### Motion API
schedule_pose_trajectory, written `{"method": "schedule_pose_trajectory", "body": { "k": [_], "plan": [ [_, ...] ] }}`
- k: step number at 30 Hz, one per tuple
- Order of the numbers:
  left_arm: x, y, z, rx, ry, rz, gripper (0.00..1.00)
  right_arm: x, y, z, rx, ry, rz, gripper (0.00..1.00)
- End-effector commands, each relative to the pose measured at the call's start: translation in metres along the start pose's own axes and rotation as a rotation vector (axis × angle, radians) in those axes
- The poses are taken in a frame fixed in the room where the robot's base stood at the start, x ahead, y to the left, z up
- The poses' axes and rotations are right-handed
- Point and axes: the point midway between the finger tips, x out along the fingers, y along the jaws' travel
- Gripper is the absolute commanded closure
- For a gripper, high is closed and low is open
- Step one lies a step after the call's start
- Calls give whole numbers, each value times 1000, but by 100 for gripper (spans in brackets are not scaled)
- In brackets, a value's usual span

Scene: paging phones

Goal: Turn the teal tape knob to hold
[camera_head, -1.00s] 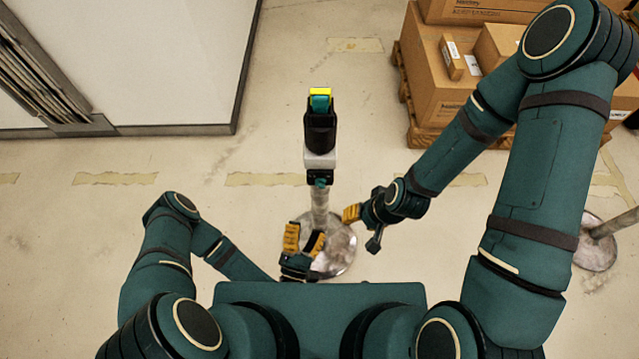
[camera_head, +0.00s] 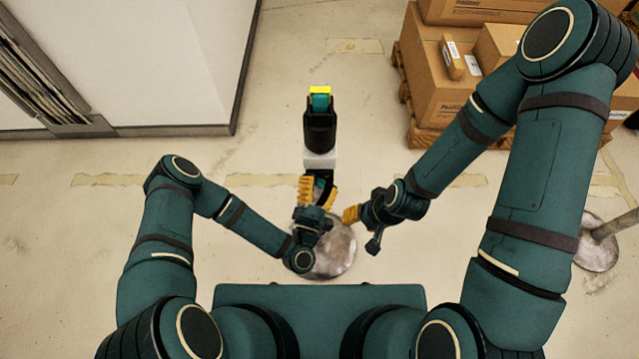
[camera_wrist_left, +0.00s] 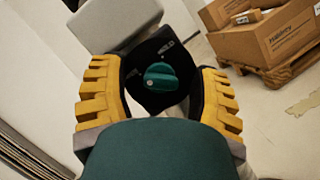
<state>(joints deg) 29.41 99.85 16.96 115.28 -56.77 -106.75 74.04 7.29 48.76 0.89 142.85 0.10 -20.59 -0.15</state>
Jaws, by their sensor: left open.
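The teal tape knob (camera_wrist_left: 162,78) shows in the left wrist view on a dark panel (camera_wrist_left: 150,50) with small white lettering. The knob sits between my left gripper's two yellow fingers, a little beyond them. My left gripper (camera_head: 317,188) is open, at the near end of the post head (camera_head: 320,130). In the head view that gripper partly covers the knob, with a bit of teal between its fingers. No finger clearly touches the knob. My right gripper (camera_head: 351,214) is just right of the post; its opening cannot be made out.
The post stands on a round metal base (camera_head: 335,255). Cardboard boxes (camera_head: 440,75) on a pallet stand at the upper right. A second post base (camera_head: 595,245) is at the right edge. A white wall panel (camera_head: 150,60) stands at the upper left. The floor left of the post is clear.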

Motion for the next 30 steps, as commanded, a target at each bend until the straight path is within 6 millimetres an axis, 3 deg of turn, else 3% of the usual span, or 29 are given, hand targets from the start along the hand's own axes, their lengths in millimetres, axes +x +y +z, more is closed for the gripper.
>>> {"method": "schedule_pose_trajectory", "body": {
  "k": [3, 4, 9, 20, 30],
  "plan": [
    [0, 0, 0, 0, 0, 0, 38, 0, 0, 0, 0, 0, 0, 57],
    [0, 0, 0, 0, 0, 0, 43, 0, 0, 0, 0, 0, 0, 57],
    [0, 0, 0, 0, 0, 0, 100, 0, 0, 0, 0, 0, 0, 57],
    [0, 1, 0, 30, 1, -12, 100, -2, -1, 0, 0, -1, 0, 57],
    [0, 2, 1, 226, 1, -95, 100, -12, -4, 1, 1, -6, 0, 57]
  ]
}}
